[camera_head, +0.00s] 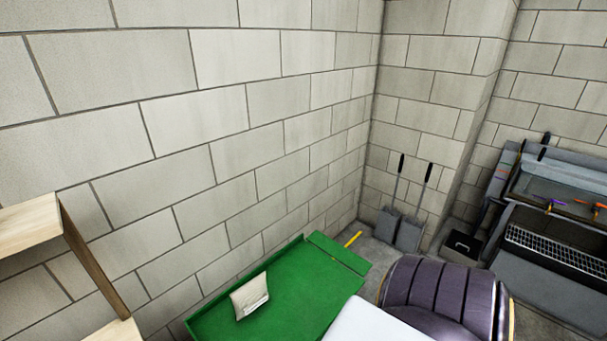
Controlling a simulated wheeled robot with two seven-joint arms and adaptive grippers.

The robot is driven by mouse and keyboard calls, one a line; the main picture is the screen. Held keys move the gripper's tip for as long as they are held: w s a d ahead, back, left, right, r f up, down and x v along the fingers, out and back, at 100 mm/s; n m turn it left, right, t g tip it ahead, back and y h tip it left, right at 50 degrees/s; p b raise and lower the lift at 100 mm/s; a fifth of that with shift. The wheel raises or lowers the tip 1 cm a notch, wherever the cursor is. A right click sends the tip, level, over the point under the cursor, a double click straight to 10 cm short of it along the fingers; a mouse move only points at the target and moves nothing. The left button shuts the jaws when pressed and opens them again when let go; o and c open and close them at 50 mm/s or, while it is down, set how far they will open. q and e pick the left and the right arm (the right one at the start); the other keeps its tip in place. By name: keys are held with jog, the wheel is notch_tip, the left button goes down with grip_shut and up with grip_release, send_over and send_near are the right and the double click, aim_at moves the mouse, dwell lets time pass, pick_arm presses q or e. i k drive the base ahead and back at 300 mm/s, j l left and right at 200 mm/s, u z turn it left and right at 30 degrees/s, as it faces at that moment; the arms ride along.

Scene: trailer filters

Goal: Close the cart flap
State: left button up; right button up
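A green cart (310,291) stands against the block wall at the bottom middle of the head view; its near part is cut off by the frame edge. A narrow green panel (338,253), which looks like the flap, runs along the cart's far end. It looks folded outward, with a dark seam between it and the cart bed, but I cannot tell its exact angle. A cream-coloured packet or filter (250,297) rests on the green bed. Neither of my grippers is in view.
A purple ribbed rounded object (441,298) and a white surface (368,324) lie right of the cart. Two long-handled shovels (399,225) lean in the corner. A grey workbench (560,220) stands at right, a wooden shelf (32,226) at left. A yellow bar (353,239) shows behind the flap.

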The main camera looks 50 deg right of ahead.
aim_at(359, 266)
jog(key=k+z, duration=0.1)
jog(key=z, duration=0.3)
jog(key=l+z, duration=0.1)
jog(key=z, duration=0.3)
jog(key=k+l+z, duration=0.15)
jog(key=z, duration=0.25)
